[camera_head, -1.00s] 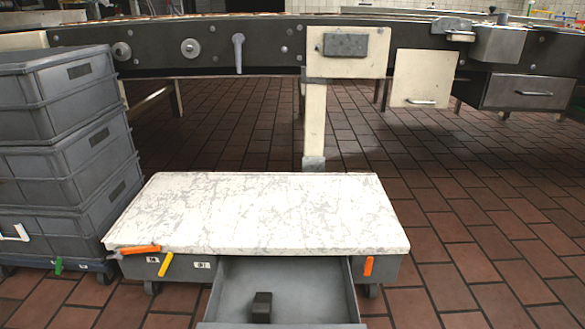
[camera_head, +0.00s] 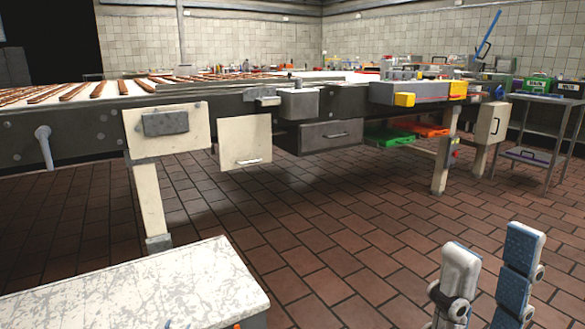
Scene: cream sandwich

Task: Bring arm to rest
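My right gripper (camera_head: 493,241) stands at the lower right of the head view. Its two grey and blue-grey fingers point up, with a gap between them. Nothing shows between them, so it is open and empty. It is over the tiled floor, to the right of the marble-topped cart (camera_head: 150,290) and apart from it in the picture. The rest of the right arm is below the frame. My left gripper is not in view.
A long conveyor (camera_head: 90,130) carrying brown bars crosses the back. A metal side table (camera_head: 548,102) with a green box (camera_head: 570,88) stands at the far right. Green (camera_head: 388,139) and orange (camera_head: 424,130) trays sit under the conveyor. The red tiled floor (camera_head: 330,235) between is clear.

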